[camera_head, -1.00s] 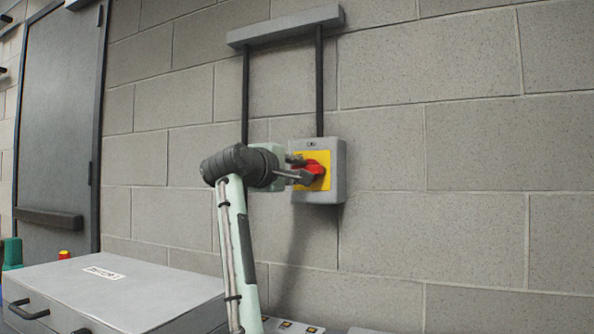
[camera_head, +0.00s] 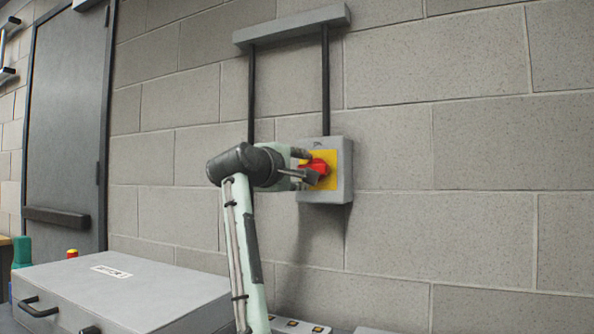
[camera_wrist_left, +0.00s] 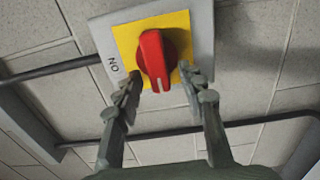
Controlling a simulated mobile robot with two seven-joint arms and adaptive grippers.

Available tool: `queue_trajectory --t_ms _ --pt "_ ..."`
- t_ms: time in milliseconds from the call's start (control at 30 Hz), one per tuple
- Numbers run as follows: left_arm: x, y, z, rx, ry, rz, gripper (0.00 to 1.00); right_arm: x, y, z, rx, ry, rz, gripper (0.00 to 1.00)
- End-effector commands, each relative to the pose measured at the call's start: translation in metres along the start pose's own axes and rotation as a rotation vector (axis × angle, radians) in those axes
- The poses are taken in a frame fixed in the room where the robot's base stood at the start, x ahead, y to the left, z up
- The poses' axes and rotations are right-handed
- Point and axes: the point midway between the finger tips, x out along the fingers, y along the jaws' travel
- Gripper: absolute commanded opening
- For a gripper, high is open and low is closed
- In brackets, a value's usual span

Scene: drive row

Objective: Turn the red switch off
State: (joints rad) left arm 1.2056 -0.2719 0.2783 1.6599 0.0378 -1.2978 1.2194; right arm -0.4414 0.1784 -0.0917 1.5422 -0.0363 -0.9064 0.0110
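The red switch is a red rotary knob (camera_head: 322,165) on a yellow plate (camera_head: 325,181), set in a grey box (camera_head: 344,172) on the wall. My left gripper (camera_head: 308,165) is at the knob. In the wrist view its two fingers (camera_wrist_left: 160,78) are apart, one on each side of the knob's near end. A gap shows at the left finger; whether the right finger touches is unclear. My right gripper is out of view.
Two dark conduits (camera_head: 325,85) run up from the box area to a grey rail (camera_head: 292,27). Below left is a grey case (camera_head: 120,290) with black handles. A grey door (camera_head: 65,130) stands at far left. The wall right of the box is clear.

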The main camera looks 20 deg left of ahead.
Motion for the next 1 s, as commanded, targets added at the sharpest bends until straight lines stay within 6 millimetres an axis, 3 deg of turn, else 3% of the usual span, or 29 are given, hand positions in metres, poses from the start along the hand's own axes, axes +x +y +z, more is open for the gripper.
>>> queue_trajectory --t_ms 167,400,600,1000 --pt "-0.023 0.000 0.000 0.000 0.001 0.002 0.40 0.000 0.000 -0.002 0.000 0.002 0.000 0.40" --pt "-0.075 0.000 0.000 -0.001 0.001 0.004 0.40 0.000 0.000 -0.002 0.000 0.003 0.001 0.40" --pt "-0.107 0.000 0.000 -0.001 0.001 0.002 0.40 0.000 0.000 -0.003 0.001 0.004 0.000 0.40" --pt "-0.118 -0.001 0.000 -0.001 0.000 -0.001 0.40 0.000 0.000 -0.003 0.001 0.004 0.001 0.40"
